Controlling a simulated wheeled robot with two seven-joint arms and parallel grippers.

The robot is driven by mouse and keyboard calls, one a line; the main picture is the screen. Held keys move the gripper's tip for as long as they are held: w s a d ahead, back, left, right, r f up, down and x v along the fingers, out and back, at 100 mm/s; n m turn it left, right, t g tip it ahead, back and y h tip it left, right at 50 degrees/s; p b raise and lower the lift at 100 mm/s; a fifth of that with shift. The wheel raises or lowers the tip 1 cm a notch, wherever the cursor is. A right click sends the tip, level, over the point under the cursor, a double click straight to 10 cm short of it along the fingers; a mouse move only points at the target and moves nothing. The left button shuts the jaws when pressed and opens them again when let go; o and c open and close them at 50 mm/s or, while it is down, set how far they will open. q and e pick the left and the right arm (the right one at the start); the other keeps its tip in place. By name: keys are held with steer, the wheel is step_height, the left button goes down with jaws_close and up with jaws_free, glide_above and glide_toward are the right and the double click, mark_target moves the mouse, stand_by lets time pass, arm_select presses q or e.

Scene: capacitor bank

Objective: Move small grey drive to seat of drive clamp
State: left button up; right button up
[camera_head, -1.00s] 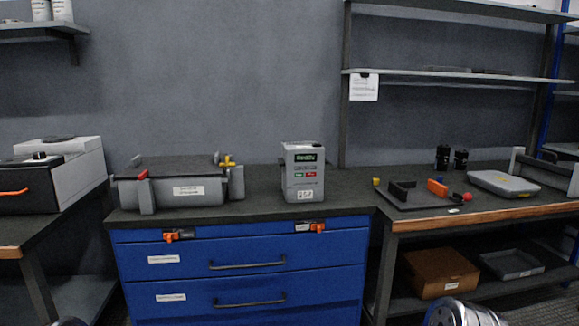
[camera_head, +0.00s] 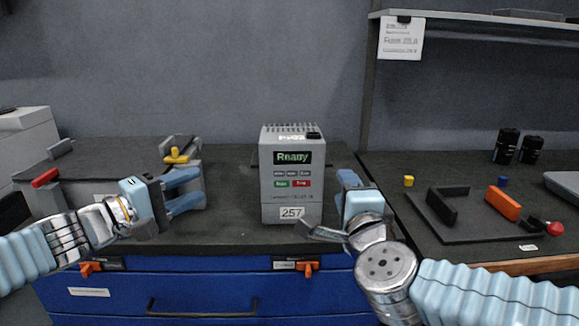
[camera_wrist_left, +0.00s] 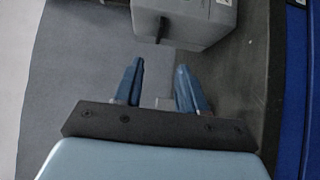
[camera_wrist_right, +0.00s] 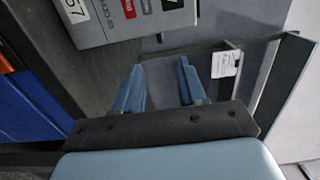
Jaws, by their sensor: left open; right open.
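The small grey drive (camera_head: 291,208), a box with a lit "Ready" display and a 257 label, stands upright on the cabinet top between my grippers. It also shows in the right wrist view (camera_wrist_right: 95,32), and a grey box at the top of the left wrist view (camera_wrist_left: 192,22) looks like it. My left gripper (camera_head: 184,190) is open, left of the drive and apart from it. My right gripper (camera_head: 334,206) is open, close to the drive's right side. A dark plate with a black bracket, orange bar and red knob (camera_head: 470,232), likely the drive clamp, lies on the right bench, its middle empty.
A narrow gap separates bench and cabinet (camera_head: 225,296).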

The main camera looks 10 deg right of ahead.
mark_target(252, 161)
stand_by(0.3)
steer(key=w, duration=1.3)
steer(key=shift+w+d, duration=0.25)
steer(key=shift+w, duration=0.15)
arm_select(q)
steer(key=x, duration=1.3)
steer(key=shift+w+d, duration=0.25)
steer(key=shift+d, duration=0.1)
jaws_close()
arm_select(e)
jaws_close()
arm_select(q)
steer(key=shift+r, duration=0.1)
